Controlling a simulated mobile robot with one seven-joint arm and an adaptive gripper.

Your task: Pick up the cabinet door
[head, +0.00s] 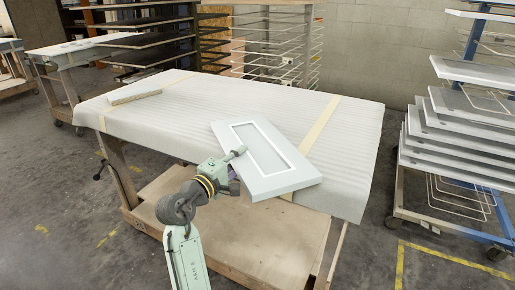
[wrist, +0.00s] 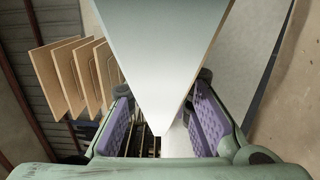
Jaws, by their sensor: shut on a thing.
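The cabinet door (head: 266,161) is a white panel with a raised inner frame. It lies at the front of the padded cart top (head: 200,90), with its front left corner at my gripper (head: 236,170). In the wrist view the door (wrist: 160,50) runs away from between the two purple finger pads of my gripper (wrist: 172,128). My gripper is shut on the door's corner. In the head view the fingers are partly hidden by my wrist. I cannot tell whether the door is lifted off the padding.
A small light board (head: 135,95) lies at the cart's back left. A rack of white panels (head: 460,145) stands on the right, and a dark shelf rack (head: 147,40) behind. Another cart (head: 75,52) stands at the far left. The middle of the padded top is clear.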

